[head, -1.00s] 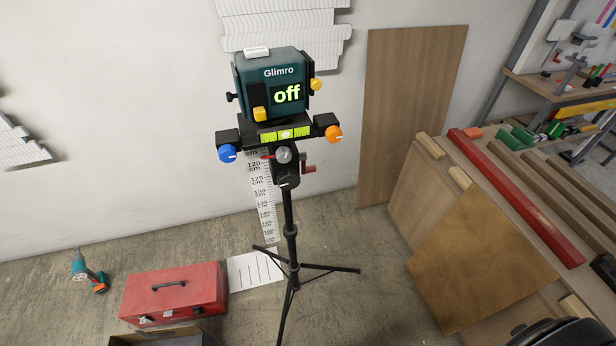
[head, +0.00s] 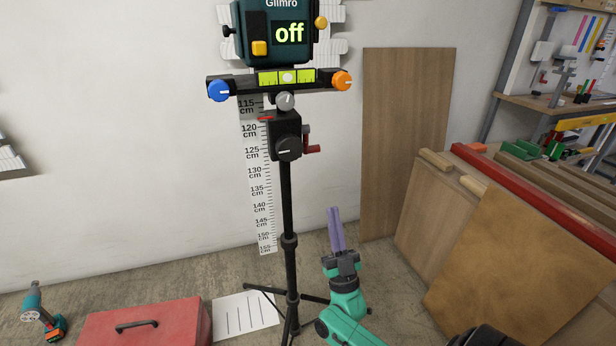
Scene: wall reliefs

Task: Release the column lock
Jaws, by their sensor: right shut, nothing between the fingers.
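A black tripod column (head: 287,200) stands before the wall with a laser device (head: 270,32) reading "off" on top. Its black housing carries a round dark knob (head: 288,149) with a white mark pointing left. A red crank (head: 311,149) sticks out on the housing's right side. A grey knob (head: 285,100) sits above, under the levelling bar. No label shows which of these is the column lock. My right gripper (head: 335,211), with purple fingers, is shut and empty, pointing up, below and right of the crank and apart from the column. My left gripper is out of view.
The levelling bar has a blue knob (head: 219,91) and an orange knob (head: 342,81). A scale strip (head: 257,190) hangs behind the column. A red toolbox (head: 150,325) and a drill (head: 42,312) lie on the floor. Wooden boards (head: 510,260) lean at the right.

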